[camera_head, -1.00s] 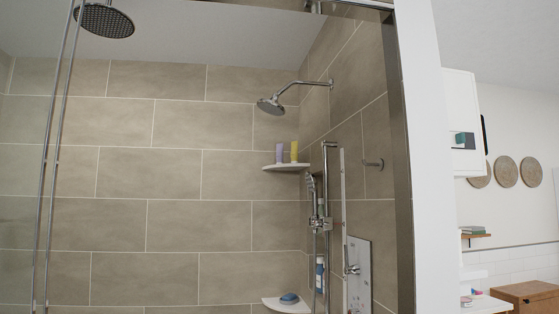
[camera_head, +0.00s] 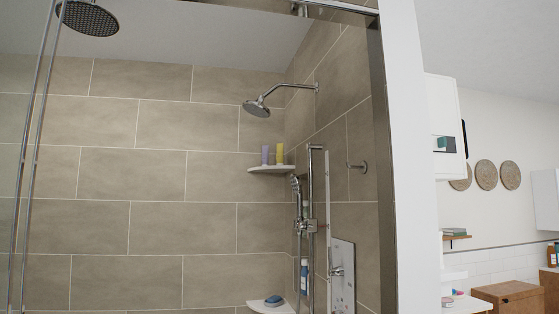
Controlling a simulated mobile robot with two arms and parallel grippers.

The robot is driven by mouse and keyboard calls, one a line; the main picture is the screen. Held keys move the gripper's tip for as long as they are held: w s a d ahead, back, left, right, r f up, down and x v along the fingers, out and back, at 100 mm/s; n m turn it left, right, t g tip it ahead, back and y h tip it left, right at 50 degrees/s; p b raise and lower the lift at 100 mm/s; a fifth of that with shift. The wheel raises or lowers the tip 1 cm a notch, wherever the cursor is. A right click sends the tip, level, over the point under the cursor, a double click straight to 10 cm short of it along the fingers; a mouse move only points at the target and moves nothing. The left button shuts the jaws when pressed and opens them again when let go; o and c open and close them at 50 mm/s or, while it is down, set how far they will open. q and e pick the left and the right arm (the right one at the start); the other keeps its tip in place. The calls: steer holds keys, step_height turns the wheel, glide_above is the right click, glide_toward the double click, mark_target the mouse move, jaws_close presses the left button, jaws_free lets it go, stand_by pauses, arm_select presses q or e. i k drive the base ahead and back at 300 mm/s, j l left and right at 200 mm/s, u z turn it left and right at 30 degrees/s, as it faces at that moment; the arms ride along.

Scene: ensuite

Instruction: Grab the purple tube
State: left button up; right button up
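The purple tube (camera_head: 265,155) stands upright on the upper white corner shelf (camera_head: 268,170) in the shower, in the head view. A yellow tube (camera_head: 280,154) stands upright just to its right. Neither of my grippers shows in the view.
A shower head (camera_head: 257,108) hangs above the tubes. A lower corner shelf (camera_head: 262,307) holds a blue item (camera_head: 273,300). A white wall end (camera_head: 409,180) stands right of the shower.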

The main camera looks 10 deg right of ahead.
mark_target(264, 148)
steer(key=i+j+z, duration=0.25)
steer(key=i, duration=0.25)
steer(key=i+j+z, duration=0.1)
steer(key=i+z, duration=0.15)
steer(key=i, duration=0.3)
